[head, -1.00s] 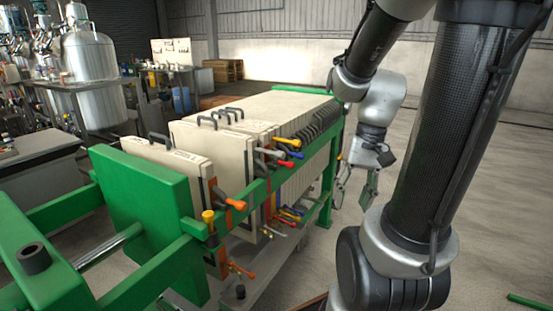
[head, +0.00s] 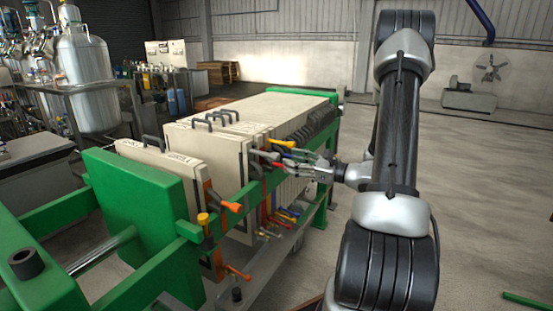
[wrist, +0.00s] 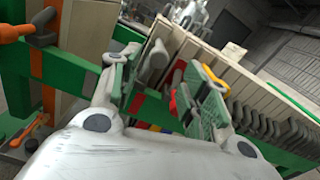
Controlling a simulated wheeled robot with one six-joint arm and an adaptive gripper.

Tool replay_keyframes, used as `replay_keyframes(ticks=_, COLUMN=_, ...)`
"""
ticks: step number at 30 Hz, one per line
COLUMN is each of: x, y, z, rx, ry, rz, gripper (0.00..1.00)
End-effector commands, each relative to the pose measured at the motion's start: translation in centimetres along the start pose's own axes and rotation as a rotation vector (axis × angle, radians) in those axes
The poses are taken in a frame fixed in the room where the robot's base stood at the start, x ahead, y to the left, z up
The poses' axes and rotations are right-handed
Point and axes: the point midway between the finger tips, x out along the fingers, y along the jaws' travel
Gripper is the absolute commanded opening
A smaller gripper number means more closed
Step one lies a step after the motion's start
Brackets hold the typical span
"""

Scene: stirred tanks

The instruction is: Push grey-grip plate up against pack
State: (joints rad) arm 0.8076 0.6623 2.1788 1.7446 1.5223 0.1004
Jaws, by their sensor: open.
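The grey grip (head: 266,155) sticks out from the side of the group of cream plates, next to a yellow grip. It also shows between my fingers in the wrist view (wrist: 157,54). Its plate appears to be at the near end of that group, with its broad near face (head: 227,190) exposed; I cannot tell exactly which plate bears the grip. The pack of cream plates (head: 275,108) stretches behind it towards the far green end. My gripper (head: 318,166) is open beside the rail, just right of the grips; I see no contact.
A separate cream plate (head: 165,165) with an orange grip (head: 229,206) stands nearer, across a gap. Yellow (wrist: 213,78) and red grips (wrist: 173,102) lie close to my fingers. The green side rail (head: 255,190) runs alongside.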

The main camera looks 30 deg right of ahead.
Motion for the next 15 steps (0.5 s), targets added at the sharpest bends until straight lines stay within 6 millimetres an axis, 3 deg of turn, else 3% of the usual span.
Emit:
replay_keyframes(ticks=9, x=5.3, y=0.2, z=0.0, rx=-0.002, ry=0.002, rz=0.006, gripper=0.46)
replay_keyframes(ticks=15, x=6.8, y=0.2, z=-0.1, rx=-0.001, ry=0.004, rz=0.005, gripper=0.46)
